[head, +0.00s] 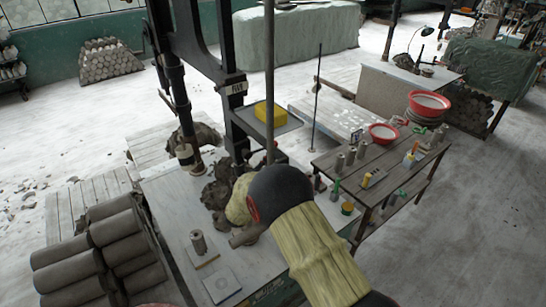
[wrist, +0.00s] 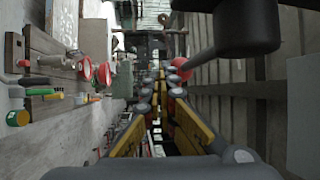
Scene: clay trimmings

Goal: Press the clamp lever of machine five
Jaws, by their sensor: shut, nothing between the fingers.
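In the wrist view, a grey rod with a red knob (wrist: 181,67) reaches out from a dark cylinder (wrist: 246,25) at the upper right; it looks like a clamp lever. My gripper (wrist: 158,78), with yellow and black fingers, is shut and empty. Its tips appear just left of the knob; I cannot tell whether they touch it. In the head view, a dark machine frame (head: 232,83) carries a small lettered plate, too small to read surely. My arm hides the gripper there, and I cannot make out the lever.
A yellow box (head: 271,114) sits on a small shelf by the frame. Clay lumps (head: 217,195) and a grey cylinder (head: 198,242) are on the worktable (head: 172,203). A wooden bench (head: 377,193) with red bowls (head: 383,133) and tools stands right. Clay rolls (head: 82,262) are stacked left.

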